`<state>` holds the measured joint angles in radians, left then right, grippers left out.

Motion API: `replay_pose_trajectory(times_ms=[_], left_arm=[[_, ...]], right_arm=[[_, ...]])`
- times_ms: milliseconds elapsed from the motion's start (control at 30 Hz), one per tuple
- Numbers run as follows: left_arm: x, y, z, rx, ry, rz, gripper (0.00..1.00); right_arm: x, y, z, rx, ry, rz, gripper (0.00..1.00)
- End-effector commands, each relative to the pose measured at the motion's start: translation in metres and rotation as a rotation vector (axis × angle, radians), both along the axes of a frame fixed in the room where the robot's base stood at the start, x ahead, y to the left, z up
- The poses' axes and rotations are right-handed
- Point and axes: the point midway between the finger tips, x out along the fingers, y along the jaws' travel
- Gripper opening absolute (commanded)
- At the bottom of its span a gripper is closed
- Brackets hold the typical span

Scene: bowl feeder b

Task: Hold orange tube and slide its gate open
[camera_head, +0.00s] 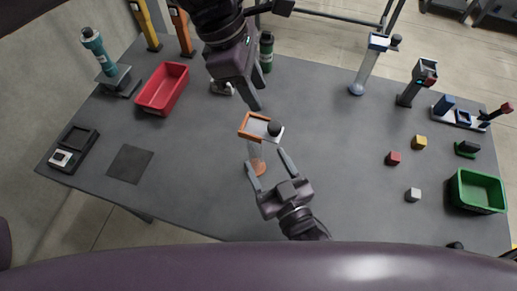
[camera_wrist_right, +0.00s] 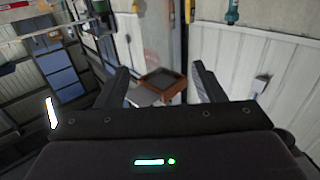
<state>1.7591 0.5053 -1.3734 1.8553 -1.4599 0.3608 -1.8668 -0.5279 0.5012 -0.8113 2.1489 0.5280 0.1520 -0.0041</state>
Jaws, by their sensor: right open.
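The orange tube (camera_head: 257,152) stands upright near the table's middle, a clear tube with an orange base and a square orange-rimmed top. Its pale gate with a black knob (camera_head: 275,129) sits at the top's right side. In the right wrist view the orange top (camera_wrist_right: 164,82) shows between the fingers, with the grey gate plate (camera_wrist_right: 144,97) beside it. My right gripper (camera_head: 266,160) is open and empty, its fingers pointing at the tube from the front; contact is not visible. My left gripper (camera_head: 262,98) is above and behind the top, fingers apart and empty.
A red bin (camera_head: 163,90) is at left and a green bin (camera_head: 478,191) at right. A blue-topped tube (camera_head: 367,66) and a dark device (camera_head: 415,84) stand at the back right. Small red, yellow and white cubes lie at right.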

Motion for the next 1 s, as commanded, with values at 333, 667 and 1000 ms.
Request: replay_pose_trajectory(times_ms=[333,667,1000], left_arm=[[0.000,0.000,0.000,0.000,0.000,0.000,0.36],[0.000,0.000,0.000,0.000,0.000,0.000,0.36],[0.000,0.000,0.000,0.000,0.000,0.000,0.36]], right_arm=[[0.021,0.007,-0.049,0.003,-0.006,-0.004,0.62],[0.063,0.025,-0.049,0.001,-0.002,-0.002,0.62],[0.070,0.028,-0.050,0.000,0.000,-0.001,0.62]])
